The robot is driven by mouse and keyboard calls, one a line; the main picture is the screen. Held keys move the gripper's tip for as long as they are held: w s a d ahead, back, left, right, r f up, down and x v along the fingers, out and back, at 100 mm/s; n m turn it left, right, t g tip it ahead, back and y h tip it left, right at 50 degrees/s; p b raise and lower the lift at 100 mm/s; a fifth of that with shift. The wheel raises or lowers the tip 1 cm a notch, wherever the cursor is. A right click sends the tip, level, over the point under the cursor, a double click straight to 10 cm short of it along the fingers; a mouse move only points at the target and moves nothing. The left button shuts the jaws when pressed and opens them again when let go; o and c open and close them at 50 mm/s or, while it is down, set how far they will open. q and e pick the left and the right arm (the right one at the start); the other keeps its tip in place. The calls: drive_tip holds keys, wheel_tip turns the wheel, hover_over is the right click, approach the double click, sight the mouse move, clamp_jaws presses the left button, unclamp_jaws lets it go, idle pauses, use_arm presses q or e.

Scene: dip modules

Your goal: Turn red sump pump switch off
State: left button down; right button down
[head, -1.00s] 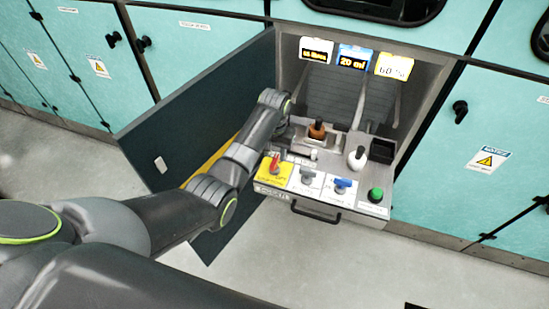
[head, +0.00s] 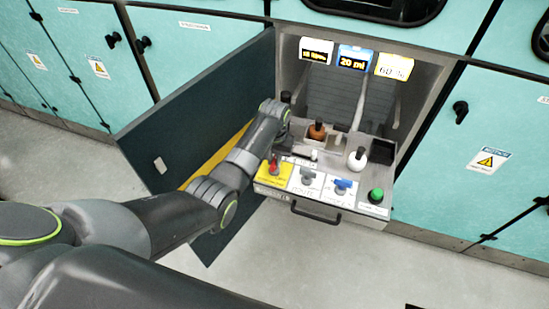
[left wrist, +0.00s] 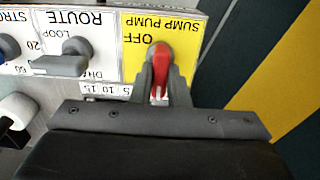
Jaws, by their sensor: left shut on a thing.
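The red sump pump switch (head: 274,168) sits on a yellow plate (head: 270,178) at the front left of the control panel. In the left wrist view the red switch (left wrist: 161,70) stands between my two fingertips, on the yellow plate (left wrist: 188,24) that reads SUMP PUMP and OFF, upside down. My left gripper (left wrist: 161,80) is shut on the red switch, one finger on each side. In the head view my left gripper (head: 275,153) is partly hidden by my own wrist. The fingers hide part of the plate's lettering. My right gripper is not in view.
Beside the yellow plate are a grey ROUTE switch (head: 307,176), a blue switch (head: 343,185) and a green button (head: 376,195). Brown (head: 316,131) and white (head: 357,158) knobs stand behind. An open dark door (head: 200,110) is close on the left. A handle (head: 315,212) juts from the front.

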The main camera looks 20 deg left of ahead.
use_arm(q)
drive_tip(key=shift+r+m+p, duration=0.15)
drive_tip(key=shift+m+p, duration=1.45)
drive_tip(key=shift+m, duration=0.3)
drive_tip(key=m+p, duration=0.1)
drive_tip(key=m, duration=0.1)
drive_tip(key=shift+m, duration=0.3)
drive_tip(key=m+p, duration=0.1)
drive_tip(key=m, duration=0.1)
drive_tip(key=shift+m, duration=0.4)
drive_tip(key=m+p, duration=0.1)
drive_tip(key=m, duration=0.3)
drive_tip(key=shift+m+p, duration=0.6)
drive_tip(key=shift+m, duration=1.7)
